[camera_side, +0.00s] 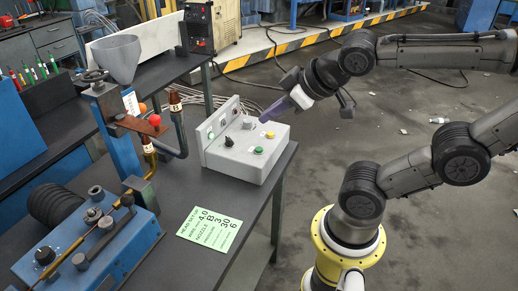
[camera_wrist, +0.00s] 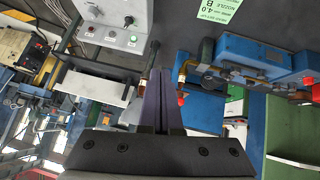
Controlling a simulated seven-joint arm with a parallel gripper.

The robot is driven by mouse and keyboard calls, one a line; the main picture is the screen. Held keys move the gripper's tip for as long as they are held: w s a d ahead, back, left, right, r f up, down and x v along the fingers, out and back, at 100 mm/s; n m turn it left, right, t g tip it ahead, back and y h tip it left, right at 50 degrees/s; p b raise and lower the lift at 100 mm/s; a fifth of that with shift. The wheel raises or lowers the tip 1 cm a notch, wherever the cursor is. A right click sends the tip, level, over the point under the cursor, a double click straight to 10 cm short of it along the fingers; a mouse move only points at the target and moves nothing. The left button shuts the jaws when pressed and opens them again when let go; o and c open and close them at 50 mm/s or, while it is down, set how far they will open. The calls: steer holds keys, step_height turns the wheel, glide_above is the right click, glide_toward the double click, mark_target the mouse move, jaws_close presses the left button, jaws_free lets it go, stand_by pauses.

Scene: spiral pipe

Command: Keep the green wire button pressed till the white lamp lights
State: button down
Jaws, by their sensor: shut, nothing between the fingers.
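The grey control box (camera_side: 240,165) stands on the dark bench. Its top carries a green button (camera_side: 258,150), a yellow button (camera_side: 270,135), a black knob (camera_side: 229,142) and a grey knob (camera_side: 249,122). My gripper (camera_side: 262,121) has purple fingers, shut and empty, pointing down-left over the box's far right part, apart from the green button.
A green sheet (camera_side: 209,229) lies on the bench before the box. Left of the box are a curved dark pipe (camera_side: 180,125), a funnel (camera_side: 117,57) and a blue machine (camera_side: 105,250). The floor right of the bench is mostly clear.

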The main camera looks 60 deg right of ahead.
steer(key=w+d+r+n+t+h, duration=0.25)
steer(key=w+d, duration=0.25)
steer(key=w, duration=0.3)
steer(key=n+g+y, duration=0.1)
steer(key=n+g, duration=0.1)
glide_above(262, 150)
step_height(262, 150, down, 13)
steer(key=shift+f, duration=0.2)
steer(key=shift+s, duration=0.1)
steer(key=shift+f, duration=4.4)
steer(key=shift+f, duration=0.15)
